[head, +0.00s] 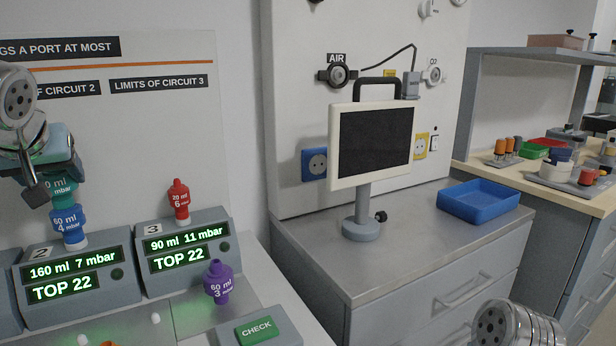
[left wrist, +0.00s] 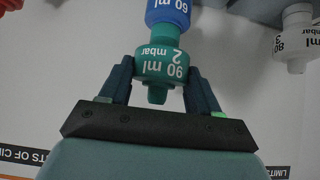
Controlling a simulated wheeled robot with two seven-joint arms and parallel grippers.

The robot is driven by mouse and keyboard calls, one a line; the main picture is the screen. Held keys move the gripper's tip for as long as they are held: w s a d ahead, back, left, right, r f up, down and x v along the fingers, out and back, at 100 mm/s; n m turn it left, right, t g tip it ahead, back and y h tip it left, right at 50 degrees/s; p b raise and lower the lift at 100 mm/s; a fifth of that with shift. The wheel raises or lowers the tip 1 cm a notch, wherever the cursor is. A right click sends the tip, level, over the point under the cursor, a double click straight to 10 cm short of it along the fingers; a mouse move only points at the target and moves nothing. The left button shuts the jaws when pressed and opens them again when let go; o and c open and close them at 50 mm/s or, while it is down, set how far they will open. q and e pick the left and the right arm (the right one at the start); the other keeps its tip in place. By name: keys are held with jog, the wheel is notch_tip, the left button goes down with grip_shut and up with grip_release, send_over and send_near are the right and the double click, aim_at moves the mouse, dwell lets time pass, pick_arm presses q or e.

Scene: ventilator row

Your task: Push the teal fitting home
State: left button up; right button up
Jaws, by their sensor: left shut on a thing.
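The teal fitting (head: 62,188) sits in line above the blue fitting (head: 68,222), which stands upright on ventilator 2 (head: 62,282). My left gripper (head: 52,172) covers the teal fitting's upper part in the head view. In the left wrist view, the fingers of my left gripper (left wrist: 160,75) are shut on the teal fitting (left wrist: 162,62), marked 90 ml 2 mbar, one on each side. Its end meets the blue fitting (left wrist: 168,12); how deep it is seated I cannot tell. My right gripper is out of view.
A red fitting (head: 180,199) stands on ventilator 3 (head: 186,256). A purple fitting (head: 218,282) stands in front, near the green CHECK button (head: 256,329). A white fitting (left wrist: 299,42) shows in the left wrist view. A monitor (head: 370,140) and blue tray (head: 479,202) are at right.

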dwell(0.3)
pick_arm(q)
jog(key=o, duration=1.6)
